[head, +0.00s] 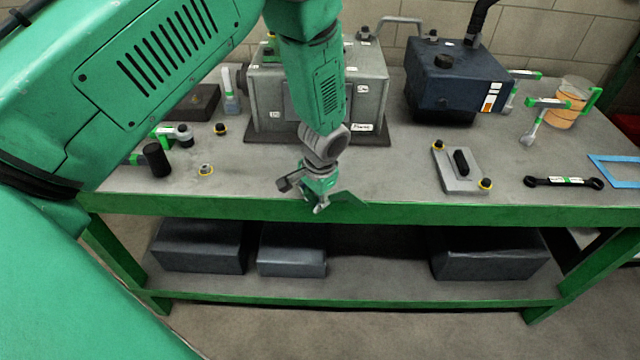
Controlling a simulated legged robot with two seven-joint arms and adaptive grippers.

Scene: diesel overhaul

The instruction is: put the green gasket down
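My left gripper (318,190) hangs over the front edge of the workbench, in front of the grey engine block. It looks shut on a thin dark green piece, which I take for the green gasket (347,198). The gasket sticks out to the right of the fingers, seen at a slant against the bench's green front edge. Most of it is hidden by the gripper or blends with that edge. My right gripper is not in view.
The workbench (395,181) has free room around the gripper. A grey engine block (375,88) and a dark blue unit (455,85) stand behind. A plate with yellow-ringed knobs (459,180), a black wrench (563,182) and a blue frame (612,182) lie right.

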